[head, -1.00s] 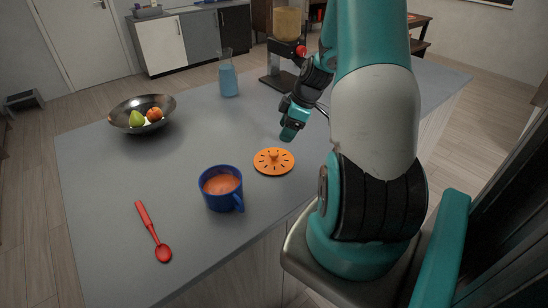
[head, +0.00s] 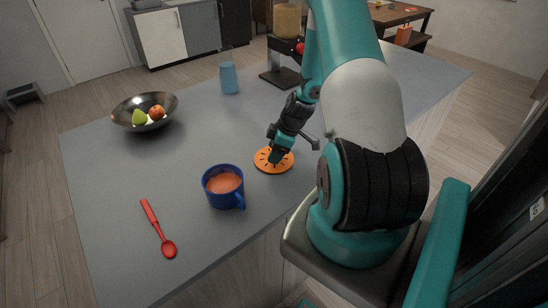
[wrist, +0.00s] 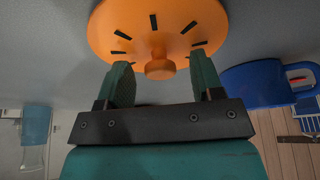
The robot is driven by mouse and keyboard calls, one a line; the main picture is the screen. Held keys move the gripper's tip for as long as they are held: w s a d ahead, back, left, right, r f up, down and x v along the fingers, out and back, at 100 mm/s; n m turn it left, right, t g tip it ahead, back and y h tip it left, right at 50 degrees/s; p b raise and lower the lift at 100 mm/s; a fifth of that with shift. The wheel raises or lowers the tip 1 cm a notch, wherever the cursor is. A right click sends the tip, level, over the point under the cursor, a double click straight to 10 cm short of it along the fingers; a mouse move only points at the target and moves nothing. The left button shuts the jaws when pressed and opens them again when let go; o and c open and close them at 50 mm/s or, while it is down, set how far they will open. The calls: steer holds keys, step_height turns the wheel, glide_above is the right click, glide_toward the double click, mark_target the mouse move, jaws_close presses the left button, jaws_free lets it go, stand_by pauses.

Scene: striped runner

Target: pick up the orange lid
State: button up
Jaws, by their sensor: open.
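The orange lid (head: 266,164) lies flat on the grey counter, beside the blue mug. It is round with dark slots and a small knob in the middle. My gripper (head: 276,157) is low over the lid and covers its knob in the head view. In the wrist view the orange lid (wrist: 135,25) fills the top, and its knob (wrist: 160,68) sits between the two fingers of my gripper (wrist: 162,82). The fingers are open, with a gap on both sides of the knob.
The blue mug (head: 222,197) with orange-brown contents stands just left of the lid. A red spoon (head: 157,230) lies at the front left. A metal bowl (head: 126,108) with fruit, a blue-filled glass (head: 229,78) and a blender-like appliance (head: 276,78) stand farther back.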

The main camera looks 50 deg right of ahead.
steer(key=c, duration=1)
